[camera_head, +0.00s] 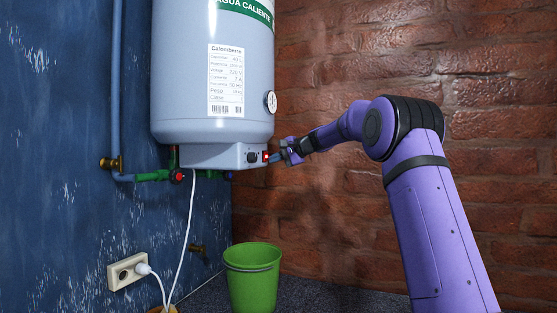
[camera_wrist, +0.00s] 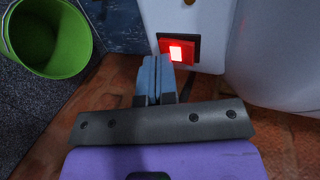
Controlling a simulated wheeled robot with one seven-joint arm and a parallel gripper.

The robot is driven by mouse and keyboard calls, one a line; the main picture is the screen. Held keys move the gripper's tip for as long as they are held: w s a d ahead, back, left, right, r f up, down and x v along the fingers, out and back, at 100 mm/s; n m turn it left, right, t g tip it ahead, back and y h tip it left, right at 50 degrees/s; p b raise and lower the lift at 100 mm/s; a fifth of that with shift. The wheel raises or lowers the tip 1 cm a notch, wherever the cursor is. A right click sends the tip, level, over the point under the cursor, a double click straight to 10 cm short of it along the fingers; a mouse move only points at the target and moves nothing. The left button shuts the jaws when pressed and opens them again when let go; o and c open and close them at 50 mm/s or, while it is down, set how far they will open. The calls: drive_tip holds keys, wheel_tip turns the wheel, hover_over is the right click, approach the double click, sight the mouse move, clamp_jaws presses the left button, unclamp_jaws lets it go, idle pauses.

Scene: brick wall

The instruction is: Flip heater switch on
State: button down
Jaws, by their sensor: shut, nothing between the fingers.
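The water heater (camera_head: 180,90) is a pale grey-blue tank on the blue wall, with a box-like control panel (camera_head: 215,157) under it. In the wrist view the switch (camera_wrist: 178,48) is a red square with a brightly lit middle. My gripper (camera_head: 272,157) reaches in from the right. Its blue fingers (camera_wrist: 157,62) are shut and empty, with tips right at the lower left edge of the switch. I cannot tell whether they touch it.
A green bucket (camera_head: 252,280) stands on the floor below the heater. Pipes with a red valve (camera_head: 177,176), a white cable (camera_head: 187,230) and a wall socket (camera_head: 127,271) are on the left. A brick wall (camera_head: 330,215) stands behind my arm.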

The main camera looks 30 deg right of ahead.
drive_tip(key=shift+a+r, duration=0.1)
drive_tip(key=shift+a, duration=0.45)
drive_tip(key=shift+d+r, duration=0.1)
drive_tip(key=shift+r, duration=0.7)
drive_tip(key=v, duration=1)
drive_tip(key=shift+s+d, duration=0.25)
drive_tip(key=shift+d, duration=0.05)
drive_tip(key=shift+r, duration=0.1)
drive_tip(key=s+d, duration=0.1)
drive_tip(key=s+d+f, duration=0.1)
drive_tip(key=shift+s+d, duration=0.1)
drive_tip(key=shift+s, duration=0.25)
